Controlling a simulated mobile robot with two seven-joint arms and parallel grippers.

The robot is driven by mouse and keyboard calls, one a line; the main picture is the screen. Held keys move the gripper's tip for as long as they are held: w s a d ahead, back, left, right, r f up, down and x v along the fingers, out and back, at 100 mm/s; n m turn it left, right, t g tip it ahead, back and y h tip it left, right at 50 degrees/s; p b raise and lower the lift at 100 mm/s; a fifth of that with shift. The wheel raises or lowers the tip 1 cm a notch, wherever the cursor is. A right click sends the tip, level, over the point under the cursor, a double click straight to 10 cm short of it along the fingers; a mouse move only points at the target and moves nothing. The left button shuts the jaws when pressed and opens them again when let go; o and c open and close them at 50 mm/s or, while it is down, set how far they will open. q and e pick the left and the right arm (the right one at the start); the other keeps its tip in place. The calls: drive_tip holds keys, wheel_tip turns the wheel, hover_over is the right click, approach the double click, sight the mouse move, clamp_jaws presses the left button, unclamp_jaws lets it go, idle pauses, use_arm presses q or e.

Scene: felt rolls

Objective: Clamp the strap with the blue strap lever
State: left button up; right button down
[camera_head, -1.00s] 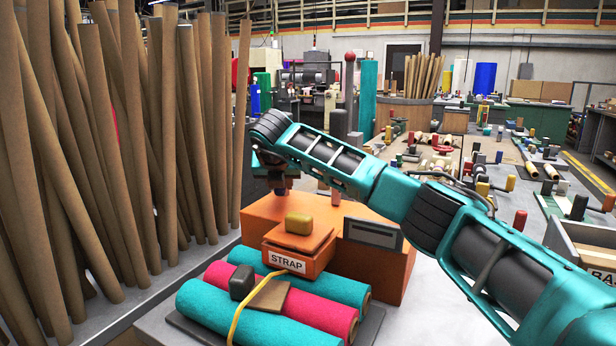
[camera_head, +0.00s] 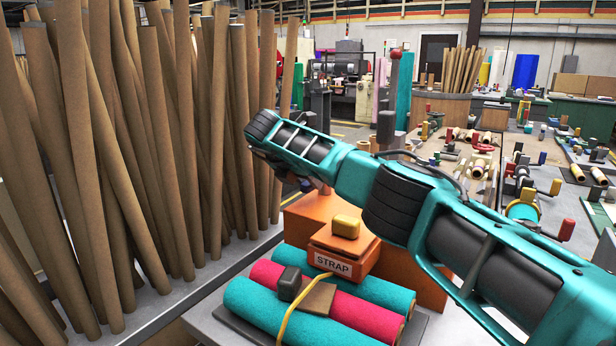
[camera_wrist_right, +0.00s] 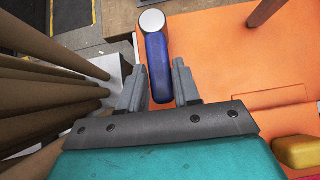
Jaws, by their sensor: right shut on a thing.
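The blue strap lever (camera_wrist_right: 158,68) shows in the right wrist view as a blue bar with a pale round end. My right gripper (camera_wrist_right: 158,66) is shut on it, with one grey finger on each side. In the head view my right arm hides the lever and most of the gripper. The orange strapping machine (camera_head: 318,207) bears a STRAP label and a yellow block (camera_head: 346,226). The yellow strap (camera_head: 287,318) crosses teal (camera_head: 255,312) and pink (camera_head: 340,308) felt rolls in front of it. My left gripper is out of view.
Tall brown cardboard tubes (camera_head: 130,150) stand close on the left, and also at the left of the wrist view. Behind on the right is a long table with several small rolls and coloured handles (camera_head: 480,165). A grey table surface lies around the felt rolls.

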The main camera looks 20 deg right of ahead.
drive_tip(key=shift+r, duration=0.1)
idle(0.3)
drive_tip(key=c, duration=0.9)
unclamp_jaws()
drive_tip(key=shift+w, duration=0.1)
drive_tip(key=v, duration=1.3)
